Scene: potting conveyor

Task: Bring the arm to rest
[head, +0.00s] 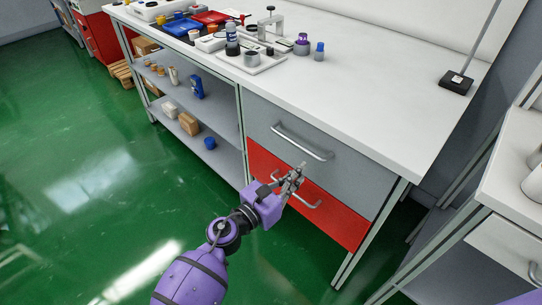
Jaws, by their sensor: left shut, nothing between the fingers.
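My left gripper (292,178) is at the end of my purple arm, which comes up from the bottom of the head view. It is shut and holds nothing. It shows in front of the red lower drawer (333,210) of the workbench, close to that drawer's handle; whether it touches the handle I cannot tell. The grey upper drawer (270,118) above it is closed. My right gripper is not in view.
The white bench top (390,100) carries trays, bottles and a black-based stand (456,83). Open shelves (215,160) with small boxes and blue containers are left of the drawers. A second bench (510,195) stands at right. Green floor (90,180) at left is clear.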

